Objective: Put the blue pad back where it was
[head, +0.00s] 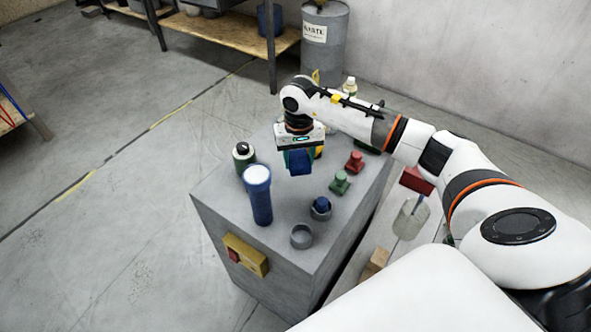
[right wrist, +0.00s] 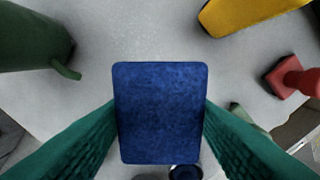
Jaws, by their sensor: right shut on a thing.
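The blue pad (right wrist: 160,112) is a flat rounded rectangle. In the right wrist view it sits between the two green fingers of my right gripper (right wrist: 159,128), which press on its left and right edges. In the head view my right gripper (head: 299,160) points down over the grey cabinet top, with the blue pad (head: 300,162) between its fingers. I cannot tell whether the pad touches the top or hangs just above it. My left gripper is not in view.
On the cabinet top (head: 222,187) stand a blue flashlight (head: 260,200), a dark green bottle (head: 243,157), a green stamp-like piece (head: 340,183), a red one (head: 355,162) and two grey rings, one (head: 302,236) empty. A yellow thing (right wrist: 240,14) lies near the pad.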

